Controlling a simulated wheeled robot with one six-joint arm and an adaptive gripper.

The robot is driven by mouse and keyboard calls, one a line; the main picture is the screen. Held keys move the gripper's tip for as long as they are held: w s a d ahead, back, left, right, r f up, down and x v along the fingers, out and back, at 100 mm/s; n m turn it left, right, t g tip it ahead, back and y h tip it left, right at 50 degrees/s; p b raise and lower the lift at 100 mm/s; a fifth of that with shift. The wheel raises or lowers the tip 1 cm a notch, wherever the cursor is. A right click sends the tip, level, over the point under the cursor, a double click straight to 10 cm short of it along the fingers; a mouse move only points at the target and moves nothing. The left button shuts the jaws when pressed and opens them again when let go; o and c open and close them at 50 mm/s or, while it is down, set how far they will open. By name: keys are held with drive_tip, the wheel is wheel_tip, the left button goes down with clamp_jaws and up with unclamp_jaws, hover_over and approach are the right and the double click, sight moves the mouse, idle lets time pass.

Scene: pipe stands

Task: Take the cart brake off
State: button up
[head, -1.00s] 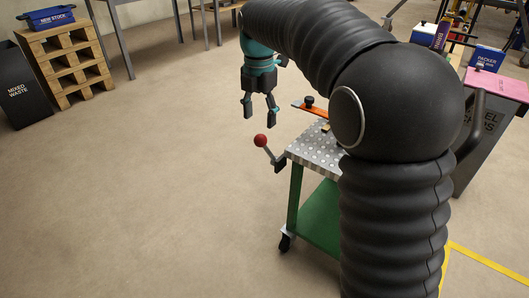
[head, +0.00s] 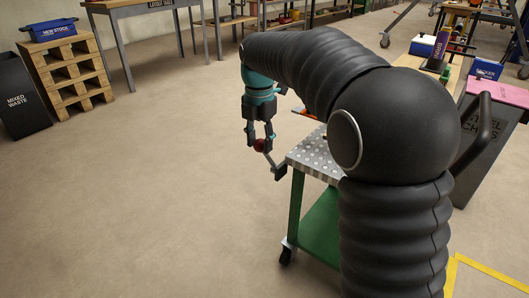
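The cart (head: 319,222) has a grey perforated metal top and a green frame and shelf; my arm hides much of its right side. Its brake lever (head: 273,165) sticks out at the near left corner, slanting up and left to a red ball knob (head: 259,146). My gripper (head: 260,144) points down with its fingers on either side of the knob. The fingers are not fully together. At this size I cannot tell whether they touch the knob.
An orange piece (head: 303,113) lies on the cart top. A pallet stack (head: 70,75) bears a blue bin (head: 50,30), beside a mixed waste bin (head: 20,98) at the far left. A grey bin with a pink top (head: 497,91) stands right. The floor left of the cart is clear.

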drive_tip(key=shift+c, duration=0.4)
drive_tip(key=shift+w+d+r+p, duration=0.25)
drive_tip(key=shift+w+d+p, duration=0.1)
drive_tip(key=shift+p, duration=0.2)
drive_tip(key=shift+w+d+r+p, duration=0.35)
drive_tip(key=shift+w+d+p, duration=0.25)
drive_tip(key=shift+w+p, duration=0.25)
drive_tip(key=shift+w+d+r+p, duration=0.3)
drive_tip(key=shift+w+d+p, duration=0.3)
drive_tip(key=shift+w+p, duration=0.25)
drive_tip(key=shift+w+d+r+p, duration=0.2)
drive_tip(key=shift+w+d+p, duration=0.05)
drive_tip(key=shift+p, duration=0.15)
drive_tip(key=shift+w+d+f+p, duration=0.1)
drive_tip(key=shift+w+d+p, duration=0.65)
drive_tip(key=shift+w, duration=0.15)
drive_tip(key=shift+w+d+p, duration=0.6)
drive_tip(key=shift+w+p, duration=0.15)
drive_tip(key=shift+w, duration=0.1)
